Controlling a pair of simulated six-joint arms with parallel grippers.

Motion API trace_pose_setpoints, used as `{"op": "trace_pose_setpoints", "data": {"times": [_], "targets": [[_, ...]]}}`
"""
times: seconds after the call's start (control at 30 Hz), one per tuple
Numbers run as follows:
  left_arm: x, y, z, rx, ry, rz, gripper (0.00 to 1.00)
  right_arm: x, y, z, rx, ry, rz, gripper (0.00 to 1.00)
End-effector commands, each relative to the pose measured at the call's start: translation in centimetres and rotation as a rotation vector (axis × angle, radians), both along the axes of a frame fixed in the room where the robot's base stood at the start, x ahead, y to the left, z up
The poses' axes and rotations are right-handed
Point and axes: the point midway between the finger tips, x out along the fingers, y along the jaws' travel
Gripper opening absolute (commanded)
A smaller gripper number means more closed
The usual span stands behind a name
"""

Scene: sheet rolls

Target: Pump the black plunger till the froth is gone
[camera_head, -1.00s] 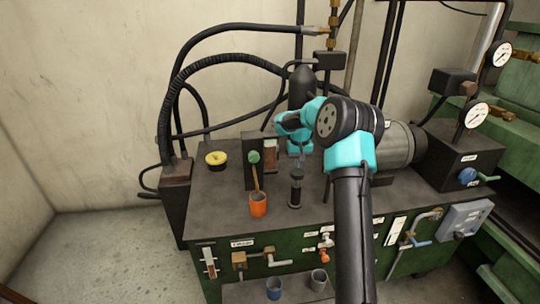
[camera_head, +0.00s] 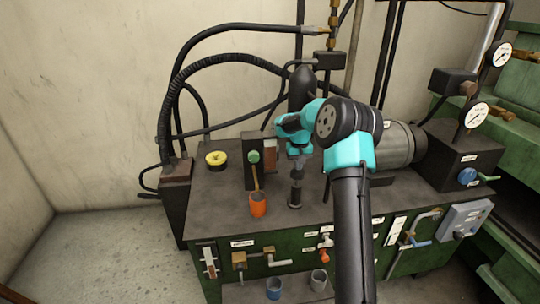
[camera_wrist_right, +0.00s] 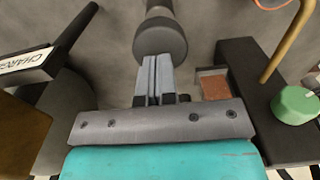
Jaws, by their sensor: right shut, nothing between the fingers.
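The black plunger (camera_head: 296,176) stands upright on the dark bench top, above a black cylinder (camera_head: 295,195). Its round black knob (camera_wrist_right: 160,38) shows large in the right wrist view. My right gripper (camera_head: 298,166) is shut and empty, pointing down right over the knob. In the right wrist view its closed fingertips (camera_wrist_right: 154,62) overlap the knob's near edge; they look to be pressing on it, though contact is not fully clear. A small tray with reddish-brown contents (camera_wrist_right: 215,86) lies right of the fingers; I cannot make out froth. My left gripper is not in view.
A yellow-rimmed round part (camera_head: 216,159) lies farther left. A tall black bottle (camera_head: 301,88) and hoses stand behind; a grey motor (camera_head: 398,143) is at right.

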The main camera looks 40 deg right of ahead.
Motion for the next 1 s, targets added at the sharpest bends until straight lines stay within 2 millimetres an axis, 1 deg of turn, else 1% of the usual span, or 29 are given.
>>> {"op": "trace_pose_setpoints", "data": {"times": [1.0], "targets": [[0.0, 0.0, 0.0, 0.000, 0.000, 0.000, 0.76, -0.1, 0.0, -4.9, 0.002, 0.003, 0.000, 0.00]]}}
